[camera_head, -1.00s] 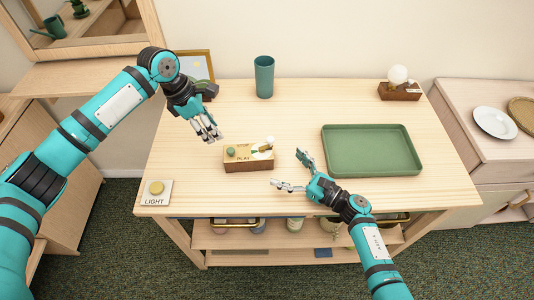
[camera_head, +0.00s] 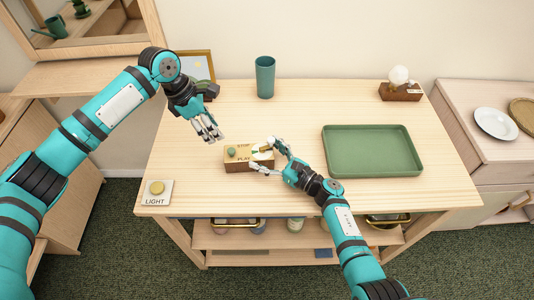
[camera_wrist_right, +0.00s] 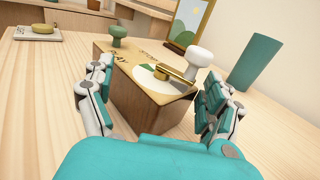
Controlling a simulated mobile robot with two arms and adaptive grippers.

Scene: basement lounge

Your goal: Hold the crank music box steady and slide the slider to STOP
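The crank music box (camera_head: 238,164) is a small wooden box near the middle of the table, with STOP and PLAY lettering on top. A green knob (camera_head: 231,153), apparently the slider, stands at its left end; the knob also shows in the right wrist view (camera_wrist_right: 118,34). The brass crank arm (camera_wrist_right: 174,74) with its white knob (camera_wrist_right: 200,56) is at the right end. My right gripper (camera_head: 265,156) is open, its fingers on either side of the box's right end; contact is unclear. My left gripper (camera_head: 210,132) hangs empty behind and left of the box; its opening is unclear.
A green tray (camera_head: 326,160) lies to the right, a green cup (camera_head: 264,77) stands at the back, and a framed picture (camera_head: 205,66) is behind my left gripper. A LIGHT button plate (camera_head: 157,199) is at the front left. Bare tabletop surrounds the box.

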